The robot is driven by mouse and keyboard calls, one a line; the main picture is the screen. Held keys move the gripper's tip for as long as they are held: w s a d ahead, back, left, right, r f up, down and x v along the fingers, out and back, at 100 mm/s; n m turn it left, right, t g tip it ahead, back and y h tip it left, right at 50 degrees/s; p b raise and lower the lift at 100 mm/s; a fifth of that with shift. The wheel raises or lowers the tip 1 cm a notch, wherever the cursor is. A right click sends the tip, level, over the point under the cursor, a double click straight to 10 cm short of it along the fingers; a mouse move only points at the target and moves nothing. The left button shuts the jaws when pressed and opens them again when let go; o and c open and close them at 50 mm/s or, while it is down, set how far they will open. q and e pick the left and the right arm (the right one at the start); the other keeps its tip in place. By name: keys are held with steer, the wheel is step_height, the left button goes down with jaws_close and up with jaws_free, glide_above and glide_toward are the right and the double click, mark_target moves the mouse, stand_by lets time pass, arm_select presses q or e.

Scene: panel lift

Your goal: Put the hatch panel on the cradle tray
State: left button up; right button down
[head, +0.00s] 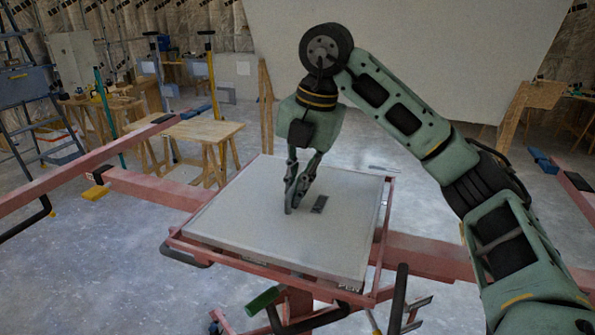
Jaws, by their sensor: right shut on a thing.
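The hatch panel (260,225) is a flat pale grey square board in the middle of the head view. It lies over the cradle tray (386,215), a red frame whose rim shows along the panel's right and front sides. The panel looks roughly level; I cannot tell if it rests fully on the tray. My right gripper (291,206) points down at the middle of the panel, shut on it, its fingertips hiding the gripped part. A small dark plate (320,204) shows on the panel beside the fingers. My left gripper is out of view.
Red beams (150,188) run left and right from the tray's stand. A wooden trestle table (205,132) and a blue-grey ladder (30,90) stand at the back left. A large pale board (430,60) stands behind. Grey floor (90,275) is clear at front left.

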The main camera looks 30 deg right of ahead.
mark_target(309, 202)
stand_by(0.3)
steer(key=c, duration=1.9)
jaws_free()
steer(key=shift+s+a, duration=0.1)
steer(key=shift+s, duration=0.05)
steer(key=shift+o, duration=0.2)
steer(key=shift+r, duration=0.65)
step_height(309, 202, up, 11)
steer(key=s+d, duration=0.1)
steer(key=shift+s+d+f, duration=0.2)
steer(key=shift+s+d, duration=0.05)
steer(key=shift+s, duration=0.1)
